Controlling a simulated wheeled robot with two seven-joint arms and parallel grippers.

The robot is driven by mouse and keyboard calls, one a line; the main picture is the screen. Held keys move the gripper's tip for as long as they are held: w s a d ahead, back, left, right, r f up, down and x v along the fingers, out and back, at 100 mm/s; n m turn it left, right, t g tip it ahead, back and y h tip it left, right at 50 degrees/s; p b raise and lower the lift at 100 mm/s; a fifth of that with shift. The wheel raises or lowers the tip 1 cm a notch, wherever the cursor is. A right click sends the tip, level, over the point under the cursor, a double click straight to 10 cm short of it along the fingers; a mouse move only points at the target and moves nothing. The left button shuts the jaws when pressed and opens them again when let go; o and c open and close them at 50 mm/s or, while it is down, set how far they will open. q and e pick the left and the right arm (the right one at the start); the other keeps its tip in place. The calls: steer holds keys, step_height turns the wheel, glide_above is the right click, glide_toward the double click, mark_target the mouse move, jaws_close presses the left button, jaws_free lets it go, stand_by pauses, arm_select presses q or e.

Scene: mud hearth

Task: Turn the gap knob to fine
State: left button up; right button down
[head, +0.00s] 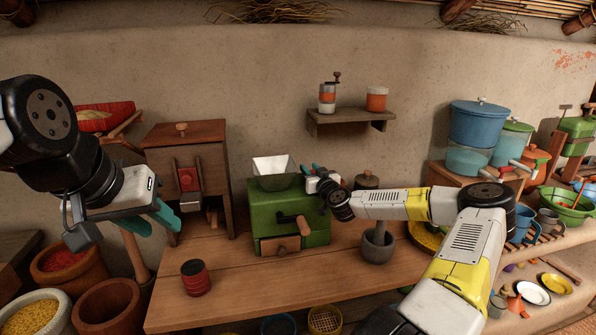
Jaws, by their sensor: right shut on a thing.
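The green mill (262,220) stands on the wooden table, with a white hopper (273,168) on top, a dark crank at its front and a small wooden drawer (278,245) below. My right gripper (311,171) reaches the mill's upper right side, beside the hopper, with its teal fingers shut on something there. The gap knob cannot be made out; the gripper and wrist cover that spot, so its setting cannot be read. My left gripper (166,213) hangs at the left, in front of the wooden cabinet and well apart from the mill. Its finger gap is unclear.
A red and black canister (196,278) stands on the table (235,300) left of the mill. A grey mortar (377,245) stands close under my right forearm. A wooden cabinet (205,135) is at the back left. The table's front middle is clear.

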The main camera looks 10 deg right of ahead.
steer(key=shift+d+m+h, duration=0.15)
steer(key=shift+m+h, duration=0.85)
steer(key=shift+h, duration=0.6)
steer(key=shift+d+m+h, duration=0.2)
steer(key=shift+m+h, duration=0.2)
steer(key=shift+h, duration=0.2)
steer(key=shift+d+h, duration=0.1)
steer(key=shift+h, duration=0.2)
steer(key=c, duration=1)
jaws_free()
steer(key=shift+c, duration=0.2)
steer(key=shift+f+y, duration=0.1)
steer(key=shift+y, duration=0.7)
